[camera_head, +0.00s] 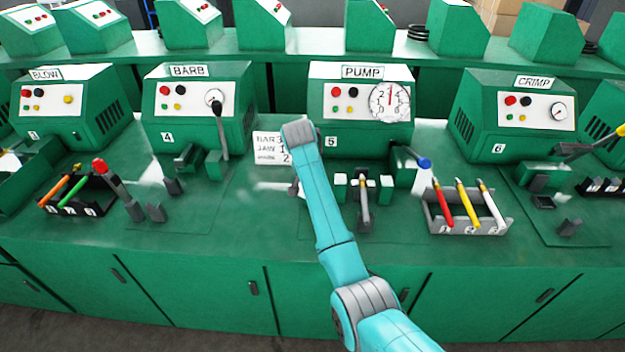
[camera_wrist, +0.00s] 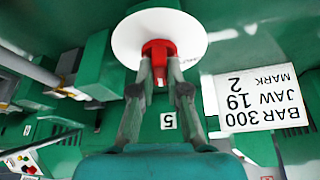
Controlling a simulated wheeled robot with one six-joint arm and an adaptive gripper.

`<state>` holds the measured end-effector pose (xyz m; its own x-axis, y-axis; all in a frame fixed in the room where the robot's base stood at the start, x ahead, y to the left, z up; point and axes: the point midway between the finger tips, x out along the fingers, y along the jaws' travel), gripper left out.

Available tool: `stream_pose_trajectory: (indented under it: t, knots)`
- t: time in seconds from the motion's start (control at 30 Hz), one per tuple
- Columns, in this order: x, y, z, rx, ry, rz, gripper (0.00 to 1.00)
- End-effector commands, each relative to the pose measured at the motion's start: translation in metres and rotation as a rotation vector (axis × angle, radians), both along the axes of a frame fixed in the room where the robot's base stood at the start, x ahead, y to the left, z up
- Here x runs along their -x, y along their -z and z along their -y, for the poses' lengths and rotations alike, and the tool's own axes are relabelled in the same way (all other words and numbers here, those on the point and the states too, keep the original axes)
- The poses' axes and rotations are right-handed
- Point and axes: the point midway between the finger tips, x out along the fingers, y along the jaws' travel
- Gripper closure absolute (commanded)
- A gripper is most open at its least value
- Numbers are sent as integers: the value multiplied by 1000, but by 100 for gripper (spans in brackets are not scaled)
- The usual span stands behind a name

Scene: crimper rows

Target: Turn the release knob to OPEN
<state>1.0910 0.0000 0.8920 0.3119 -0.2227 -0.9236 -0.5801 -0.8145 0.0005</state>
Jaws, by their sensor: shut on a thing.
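In the wrist view a red knob (camera_wrist: 158,48) sits in front of a round white disc (camera_wrist: 160,22) with part of some lettering at its lower right edge. My gripper (camera_wrist: 160,68) has its two fingers closed on the red knob from both sides. I cannot read the knob's position against any mark. In the head view my gripper end is hidden by my wrist, at the left side of the PUMP machine (camera_head: 344,138), and the knob is hidden too. The machine's gauge (camera_head: 390,103) has a red needle pointing about straight up.
A white card (camera_head: 270,148) reading BAR 300, JAW 19, MARK 2 stands close to my wrist. A blue-tipped lever (camera_head: 424,163) and a grey rack (camera_head: 470,226) with red, yellow and white tools are to the right. The BARB machine (camera_head: 195,128) stands to the left.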

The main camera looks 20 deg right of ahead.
Motion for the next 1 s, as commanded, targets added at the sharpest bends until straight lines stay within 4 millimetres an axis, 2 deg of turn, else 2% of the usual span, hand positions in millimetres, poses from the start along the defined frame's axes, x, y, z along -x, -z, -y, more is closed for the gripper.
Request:
stream_pose_trajectory:
  t: [0.3,0.5,1.0]
  knots:
    - [-1,0,-1,0,269,-1,100]
    - [-2,0,-2,0,390,0,100]
    - [-2,0,-2,-1,497,0,100]
